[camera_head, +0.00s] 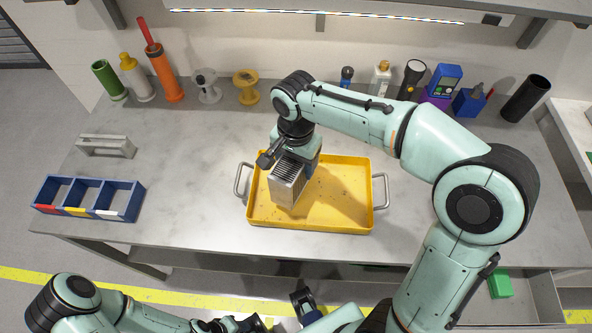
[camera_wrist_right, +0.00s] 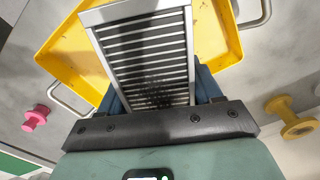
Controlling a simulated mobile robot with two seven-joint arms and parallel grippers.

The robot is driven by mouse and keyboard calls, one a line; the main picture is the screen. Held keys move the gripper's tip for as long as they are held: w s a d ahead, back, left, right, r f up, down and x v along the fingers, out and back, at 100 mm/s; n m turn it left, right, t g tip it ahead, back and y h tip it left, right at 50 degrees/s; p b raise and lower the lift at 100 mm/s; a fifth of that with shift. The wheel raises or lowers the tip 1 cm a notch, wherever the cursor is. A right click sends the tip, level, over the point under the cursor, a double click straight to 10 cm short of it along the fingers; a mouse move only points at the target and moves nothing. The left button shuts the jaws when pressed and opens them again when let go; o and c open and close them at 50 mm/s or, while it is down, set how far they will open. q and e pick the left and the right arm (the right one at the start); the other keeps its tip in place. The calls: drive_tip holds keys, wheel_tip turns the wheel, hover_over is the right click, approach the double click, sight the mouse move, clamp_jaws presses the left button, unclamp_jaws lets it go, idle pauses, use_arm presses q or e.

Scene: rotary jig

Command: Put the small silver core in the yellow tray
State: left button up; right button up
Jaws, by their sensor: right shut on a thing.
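The silver core (camera_head: 287,184) is a finned metal block, upright over the left part of the yellow tray (camera_head: 345,222). My right gripper (camera_head: 298,165) is shut on it from above. In the right wrist view the slatted face of the core (camera_wrist_right: 147,55) fills the middle between blue fingers, with the tray (camera_wrist_right: 75,55) beyond it. I cannot tell whether its bottom touches the tray floor. The rest of the tray looks empty. My left gripper (camera_head: 285,312) is low at the bottom edge, partly cut off, and its opening is unclear.
A blue three-part bin (camera_head: 88,214) and a grey handle-shaped part (camera_head: 106,146) are on the left. Bottles, spools and tools line the back, including a yellow spool (camera_head: 246,87) and a black cylinder (camera_head: 525,98). A pink spool (camera_wrist_right: 36,117) shows in the wrist view.

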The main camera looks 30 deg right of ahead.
drive_tip(key=shift+f, duration=1.8)
drive_tip(key=shift+f, duration=0.1)
drive_tip(key=shift+f+b, duration=0.1)
drive_tip(key=shift+b, duration=0.25)
drive_tip(key=o, duration=1.3)
drive_tip(key=shift+r, duration=0.55)
wheel_tip(320, 180, up, 11)
drive_tip(key=shift+r+p, duration=0.2)
drive_tip(key=shift+p, duration=1)
